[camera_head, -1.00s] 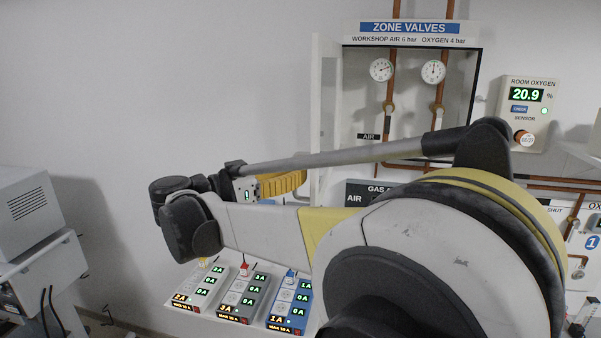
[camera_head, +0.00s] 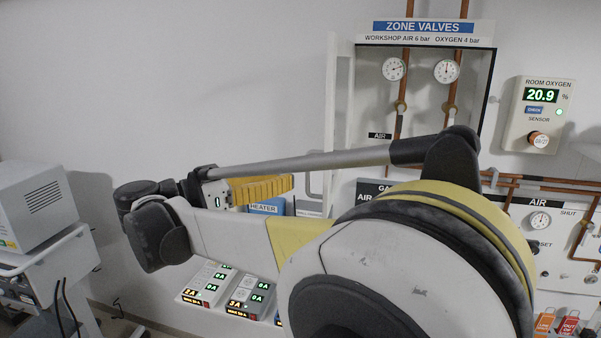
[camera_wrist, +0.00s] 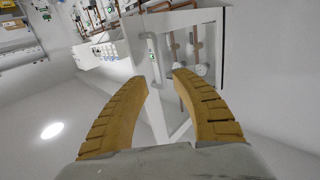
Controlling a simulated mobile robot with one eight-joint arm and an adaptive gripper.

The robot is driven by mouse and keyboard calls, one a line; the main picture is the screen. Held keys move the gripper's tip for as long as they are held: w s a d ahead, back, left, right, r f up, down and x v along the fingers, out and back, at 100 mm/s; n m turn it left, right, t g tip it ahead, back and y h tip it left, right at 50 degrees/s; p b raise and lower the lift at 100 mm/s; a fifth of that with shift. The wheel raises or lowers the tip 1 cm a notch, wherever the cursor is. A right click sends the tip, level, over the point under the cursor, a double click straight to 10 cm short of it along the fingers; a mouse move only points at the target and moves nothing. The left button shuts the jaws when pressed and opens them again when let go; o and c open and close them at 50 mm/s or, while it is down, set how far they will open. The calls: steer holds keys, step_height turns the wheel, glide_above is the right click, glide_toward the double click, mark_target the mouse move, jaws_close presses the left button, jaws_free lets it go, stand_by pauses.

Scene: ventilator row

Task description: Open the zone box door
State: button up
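The zone valve box (camera_head: 491,75) hangs on the wall under a ZONE VALVES sign, with two gauges and copper pipes visible inside. Its white framed door (camera_head: 331,110) stands out from the box's left side, seen nearly edge-on, so it looks swung open; the exact angle is unclear. In the wrist view a pale bar handle (camera_wrist: 152,58) shows on the door, beyond the fingertips. My gripper (camera_wrist: 162,80) is open, its two yellow fingers apart with nothing between them. In the head view my gripper (camera_head: 262,190) is left of and below the door; no contact is visible.
A room oxygen monitor (camera_head: 539,114) is on the wall at right. Several small power units (camera_head: 208,284) sit below my arm. A grey machine on a trolley (camera_head: 38,207) stands at far left. The wall between is bare. My arm hides the box's lower part.

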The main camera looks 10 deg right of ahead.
steer(key=v, duration=0.5)
steer(key=shift+s, duration=0.1)
steer(key=s+d+f+n+g+y+b, duration=0.1)
steer(key=s+d+f+n+y+b, duration=0.4)
steer(key=d+f, duration=0.55)
steer(key=s+d+f+n+g+y+b, duration=0.1)
steer(key=d+f+n+y+b, duration=0.15)
steer(key=d+f+b, duration=0.75)
steer(key=s+f+n+t+y+b, duration=0.1)
steer(key=s+f+n+y+b, duration=0.2)
steer(key=s+f, duration=0.4)
steer(key=s+f+n+t+y+b, duration=0.1)
steer(key=s+f+n+y+b, duration=0.2)
steer(key=f, duration=1.8)
steer(key=s+y+b, duration=0.3)
steer(key=s+b, duration=0.2)
steer(key=shift+f, duration=0.4)
